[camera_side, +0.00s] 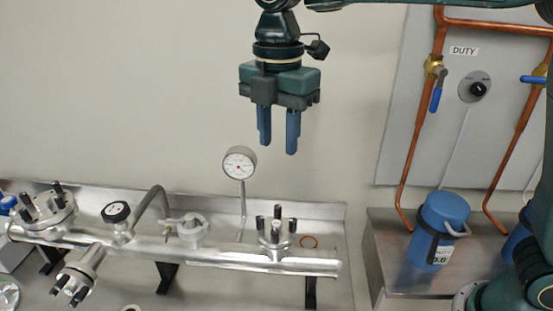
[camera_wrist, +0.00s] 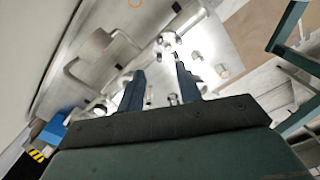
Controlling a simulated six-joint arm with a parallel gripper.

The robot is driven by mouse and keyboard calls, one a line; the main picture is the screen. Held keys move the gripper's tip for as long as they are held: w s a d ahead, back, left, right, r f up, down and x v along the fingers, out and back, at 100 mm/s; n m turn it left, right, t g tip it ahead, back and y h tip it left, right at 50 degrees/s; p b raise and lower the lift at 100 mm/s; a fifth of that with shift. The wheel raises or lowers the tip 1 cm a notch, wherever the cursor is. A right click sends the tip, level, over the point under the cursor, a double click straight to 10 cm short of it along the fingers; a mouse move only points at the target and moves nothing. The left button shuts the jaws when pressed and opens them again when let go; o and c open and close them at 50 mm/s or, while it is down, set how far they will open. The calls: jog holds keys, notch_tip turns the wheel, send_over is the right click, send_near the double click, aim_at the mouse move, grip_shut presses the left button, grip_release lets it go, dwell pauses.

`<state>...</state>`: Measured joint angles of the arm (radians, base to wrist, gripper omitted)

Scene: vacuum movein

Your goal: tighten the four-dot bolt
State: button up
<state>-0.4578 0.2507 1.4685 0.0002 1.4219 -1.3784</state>
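My gripper (camera_side: 278,148) hangs in the air above the bench, fingers pointing down, open and empty. Its two blue fingers also show apart in the wrist view (camera_wrist: 160,70). Below it, on the right end of a silver pipe, is a flange (camera_side: 275,241) with several upright dark-topped bolts (camera_side: 277,212). A second flange (camera_side: 46,210) with such bolts is at the far left, and a third (camera_side: 82,272) points forward below the pipe. No dot marks can be read, so I cannot tell which is the four-dot bolt. Silver bolt-like pieces (camera_wrist: 168,38) show beyond the fingertips in the wrist view.
A round gauge (camera_side: 239,162) on a thin stem rises behind the pipe, left of my gripper. A black knob (camera_side: 116,211) and a valve handle (camera_side: 185,225) sit along the pipe. A copper ring (camera_side: 309,242) lies beside the right flange. A blue pump (camera_side: 438,230) stands right.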

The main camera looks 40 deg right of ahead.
aim_at(278, 206)
jog(key=n, duration=0.3)
jog(key=shift+f, duration=0.1)
notch_tip(278, 206, down, 14)
jog(key=shift+r, duration=0.2)
dwell(0.8)
grip_shut()
